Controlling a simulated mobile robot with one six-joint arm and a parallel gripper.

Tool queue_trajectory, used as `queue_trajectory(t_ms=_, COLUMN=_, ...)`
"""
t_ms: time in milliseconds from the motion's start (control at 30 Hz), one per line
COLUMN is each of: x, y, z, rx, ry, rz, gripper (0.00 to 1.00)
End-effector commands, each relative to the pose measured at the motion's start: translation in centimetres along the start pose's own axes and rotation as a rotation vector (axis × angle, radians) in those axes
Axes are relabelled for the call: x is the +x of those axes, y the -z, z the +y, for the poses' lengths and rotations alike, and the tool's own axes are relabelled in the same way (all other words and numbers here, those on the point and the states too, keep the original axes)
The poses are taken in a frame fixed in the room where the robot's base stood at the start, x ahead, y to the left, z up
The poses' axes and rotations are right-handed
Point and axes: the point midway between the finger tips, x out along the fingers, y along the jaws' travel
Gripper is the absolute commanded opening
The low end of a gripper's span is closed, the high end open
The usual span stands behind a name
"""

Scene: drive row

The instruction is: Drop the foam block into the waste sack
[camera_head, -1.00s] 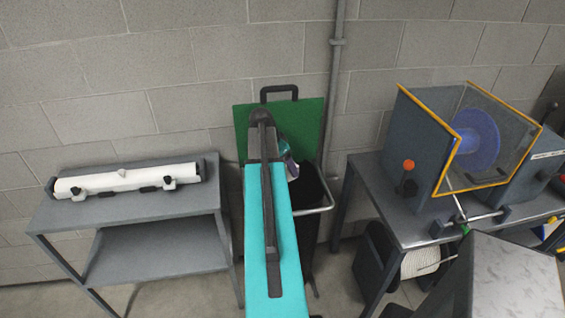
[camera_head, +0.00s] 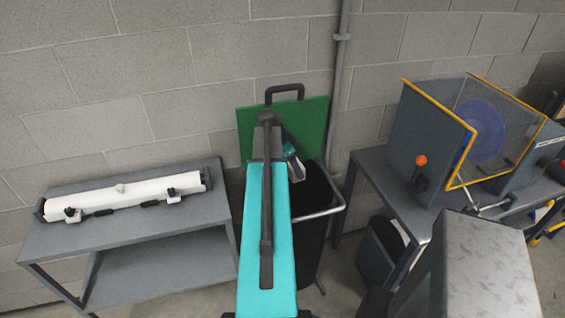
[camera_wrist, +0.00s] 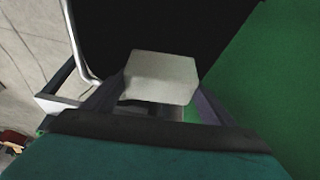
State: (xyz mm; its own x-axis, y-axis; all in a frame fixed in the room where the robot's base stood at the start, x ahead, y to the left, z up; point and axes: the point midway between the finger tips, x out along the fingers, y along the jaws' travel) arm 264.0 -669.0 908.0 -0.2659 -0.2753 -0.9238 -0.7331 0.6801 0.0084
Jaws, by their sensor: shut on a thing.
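The foam block (camera_wrist: 160,78) is a pale grey-white block between the fingers of my gripper (camera_wrist: 162,95) in the wrist view. My gripper is shut on it. In the head view my turquoise arm hides most of the gripper; part of it and a pale bit of the block (camera_head: 297,169) show beside the arm. The waste sack (camera_head: 315,195) is black and hangs open in a metal frame with a green lid (camera_head: 312,122) raised behind. In the wrist view the sack's dark opening (camera_wrist: 165,25) lies beyond the block. The gap between block and sack is hard to judge.
A grey two-level table (camera_head: 150,228) with a white roll (camera_head: 140,193) stands at left. At right is a bench with a guarded machine (camera_head: 440,135) and an orange-knobbed lever (camera_head: 420,161). The sack's metal rim (camera_head: 325,212) and a wall pipe (camera_head: 338,75) are close by.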

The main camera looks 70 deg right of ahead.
Motion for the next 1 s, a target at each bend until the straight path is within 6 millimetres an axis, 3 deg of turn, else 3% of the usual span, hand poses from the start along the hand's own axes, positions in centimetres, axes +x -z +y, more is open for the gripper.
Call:
queue_trajectory(t_ms=567, x=0.3, y=-0.1, z=0.0, rx=0.001, ry=-0.001, rz=0.0, gripper=0.56)
queue_trajectory(t_ms=1000, x=3.4, y=-1.4, z=0.0, rx=0.001, ry=-0.001, rz=0.0, gripper=0.56)
